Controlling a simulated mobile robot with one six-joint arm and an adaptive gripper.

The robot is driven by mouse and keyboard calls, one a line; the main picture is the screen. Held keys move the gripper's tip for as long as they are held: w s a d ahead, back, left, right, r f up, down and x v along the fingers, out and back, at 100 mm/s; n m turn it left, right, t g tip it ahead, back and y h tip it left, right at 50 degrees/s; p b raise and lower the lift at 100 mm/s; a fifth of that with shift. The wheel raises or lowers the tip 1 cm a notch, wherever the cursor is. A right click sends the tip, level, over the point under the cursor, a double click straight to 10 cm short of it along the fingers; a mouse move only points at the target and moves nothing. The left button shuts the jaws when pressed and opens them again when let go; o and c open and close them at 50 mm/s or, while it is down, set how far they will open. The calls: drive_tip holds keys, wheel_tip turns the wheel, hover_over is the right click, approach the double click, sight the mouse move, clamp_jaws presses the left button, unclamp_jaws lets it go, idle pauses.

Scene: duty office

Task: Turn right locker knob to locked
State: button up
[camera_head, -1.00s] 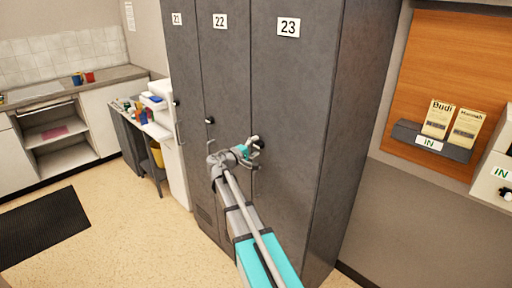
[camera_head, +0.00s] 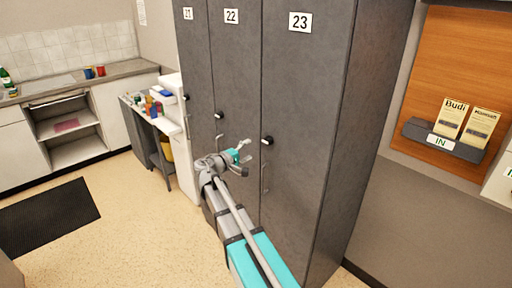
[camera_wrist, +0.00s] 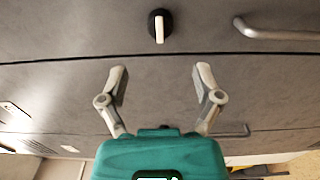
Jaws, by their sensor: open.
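Locker 22 (camera_head: 231,60) with its own knob (camera_head: 219,115) stands just left, and locker 21 (camera_head: 188,50) beyond it. A cluttered side table (camera_head: 160,124) is at left. A shelf with IN sign (camera_head: 440,142) is on the right wall. The floor at left is open.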

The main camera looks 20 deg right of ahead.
drive_tip(key=shift+v, duration=1.65)
drive_tip(key=s+f+m+g+y+p, duration=0.2)
drive_tip(key=s+f+m+g+y, duration=0.15)
drive_tip(key=s+f+y, duration=0.6)
drive_tip(key=s+a+f+g+y+p, duration=0.2)
drive_tip(key=s+a+f+y, duration=0.3)
drive_tip(key=s+a, duration=0.5)
drive_tip(key=shift+s+a+m+g+y, duration=0.25)
drive_tip(key=shift+s+m+g+y, duration=0.1)
drive_tip(key=shift+s+y, duration=0.9)
